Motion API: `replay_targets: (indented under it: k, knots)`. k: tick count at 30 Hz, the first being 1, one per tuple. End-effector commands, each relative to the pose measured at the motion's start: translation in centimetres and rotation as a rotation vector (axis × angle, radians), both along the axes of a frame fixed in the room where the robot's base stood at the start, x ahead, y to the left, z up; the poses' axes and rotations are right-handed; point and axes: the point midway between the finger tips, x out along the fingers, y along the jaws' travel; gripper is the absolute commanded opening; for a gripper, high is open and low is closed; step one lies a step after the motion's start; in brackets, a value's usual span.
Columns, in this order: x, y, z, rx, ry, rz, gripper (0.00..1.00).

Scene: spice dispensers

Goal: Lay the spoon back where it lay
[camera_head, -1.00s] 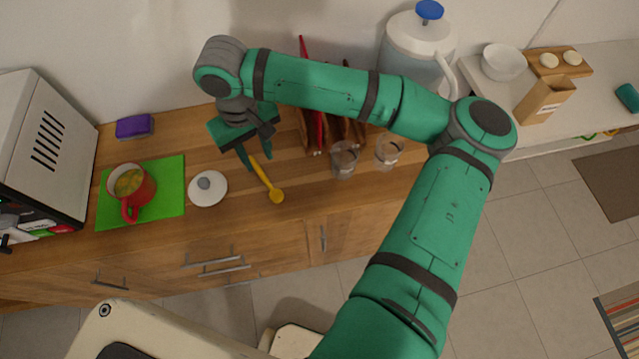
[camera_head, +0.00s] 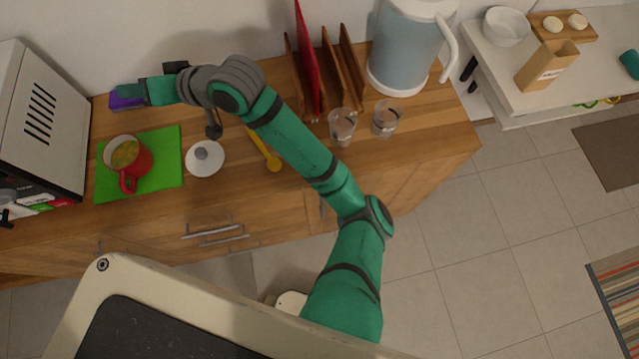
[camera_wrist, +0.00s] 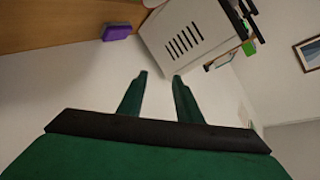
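The yellow spoon (camera_head: 265,152) lies on the wooden counter, right of the white lid, in the head view. Its upper end is hidden behind my arm. My gripper (camera_head: 130,94) is left of the spoon, pointing left, and overlaps the purple sponge in the head view. In the wrist view my gripper (camera_wrist: 160,77) has its two fingers apart with nothing between them. The spoon does not show in the wrist view.
A red mug (camera_head: 138,165) stands on a green mat (camera_head: 168,170). A white lid (camera_head: 205,160) lies beside it. The purple sponge (camera_wrist: 117,32) is near the wall, apart from my fingers. Two glasses (camera_head: 342,127) and a wooden rack (camera_head: 352,75) stand to the right.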

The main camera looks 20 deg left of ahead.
Motion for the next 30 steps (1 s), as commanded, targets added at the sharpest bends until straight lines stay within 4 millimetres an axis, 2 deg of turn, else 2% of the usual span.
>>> replay_targets:
  k: [6, 10, 14, 17, 22, 26, 30]
  knots:
    - [2.7, -0.8, 2.2, 0.25, 0.038, -0.17, 0.32]
    - [4.7, -2.5, 2.4, 0.364, 0.048, -0.294, 0.32]
    - [6.7, -5.0, 1.5, 0.45, 0.054, -0.435, 0.32]
    - [7.9, -7.4, 0.3, 0.495, 0.051, -0.55, 0.32]
    - [9.3, -12.1, -3.1, 0.527, 0.032, -0.752, 0.32]
    - [9.3, -16.2, -6.3, 0.513, 0.007, -0.902, 0.32]
    - [8.3, -20.9, -10.1, 0.463, -0.036, -1.059, 0.32]
